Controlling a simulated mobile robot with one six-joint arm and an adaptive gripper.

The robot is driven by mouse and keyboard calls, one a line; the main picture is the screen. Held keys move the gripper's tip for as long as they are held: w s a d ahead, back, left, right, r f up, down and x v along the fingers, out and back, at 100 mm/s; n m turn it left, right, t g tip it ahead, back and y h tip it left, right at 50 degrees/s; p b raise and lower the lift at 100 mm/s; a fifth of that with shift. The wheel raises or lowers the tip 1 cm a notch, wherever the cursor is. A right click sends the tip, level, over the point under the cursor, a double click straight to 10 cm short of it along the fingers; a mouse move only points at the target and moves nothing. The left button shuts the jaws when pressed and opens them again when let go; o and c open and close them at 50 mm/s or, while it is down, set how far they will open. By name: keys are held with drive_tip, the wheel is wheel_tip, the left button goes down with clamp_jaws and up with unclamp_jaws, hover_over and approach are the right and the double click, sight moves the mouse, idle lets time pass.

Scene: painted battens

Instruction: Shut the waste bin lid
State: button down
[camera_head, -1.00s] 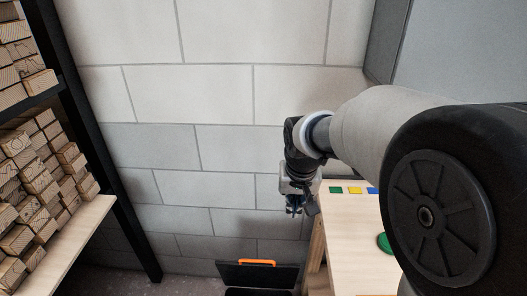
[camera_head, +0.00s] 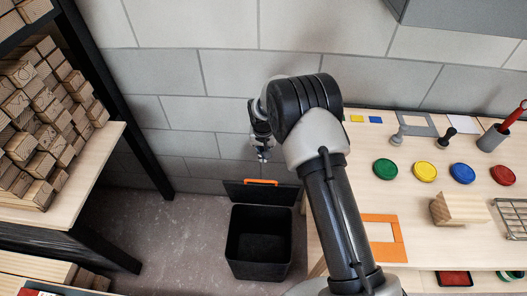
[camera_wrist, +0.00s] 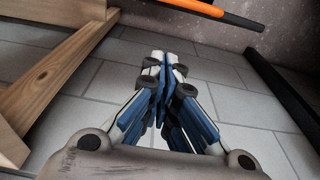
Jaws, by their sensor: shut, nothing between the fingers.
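The black waste bin (camera_head: 259,243) stands open on the floor by the grey block wall, left of the workbench. Its black lid (camera_head: 240,193) is raised at the back of the bin, with an orange handle (camera_head: 262,182) along its top edge. The orange handle also shows at the top of the wrist view (camera_wrist: 196,7). My gripper (camera_head: 263,155) is shut and empty, above the lid and near the wall, not touching the lid. In the wrist view its blue-padded fingers (camera_wrist: 166,62) are together.
The wooden workbench (camera_head: 410,205) on the right holds coloured paint lids, a wood block (camera_head: 461,208), a wire rack and a red-handled tool in a cup. A shelf (camera_head: 85,175) with stacked battens stands on the left. Bare floor (camera_head: 165,235) lies between shelf and bin.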

drive_tip(key=s+f+b, duration=0.1)
drive_tip(key=s+f, duration=0.2)
drive_tip(key=f, duration=0.3)
drive_tip(key=shift+s+f, duration=0.1)
idle(0.4)
